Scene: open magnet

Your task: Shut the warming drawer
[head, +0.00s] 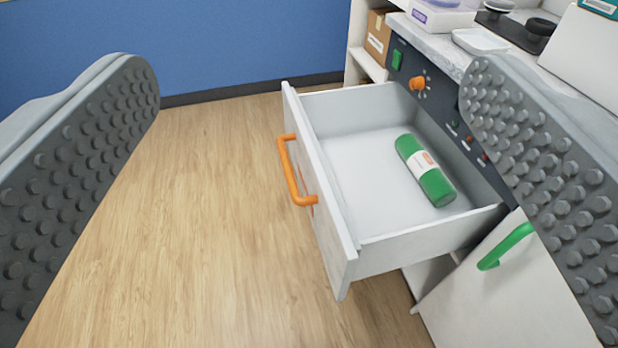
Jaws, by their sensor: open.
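The warming drawer (385,240) is a white drawer pulled well out of the cabinet, with its front facing left. An orange bar handle (292,172) is on its front. A green cylinder with a white label (425,170) lies inside on the drawer floor. My gripper (310,120) is open, with its two grey studded fingers wide apart at the left and right of the view. Nothing is between the fingertips up close; the drawer shows beyond them. The right finger hides part of the cabinet.
A dark panel with an orange knob (417,83) sits above the drawer. Below is a white door with a green handle (506,246), its edge standing slightly out. The counter (440,42) holds several items. A cardboard box (378,38) is on a shelf. The wooden floor (200,220) left of the drawer is clear.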

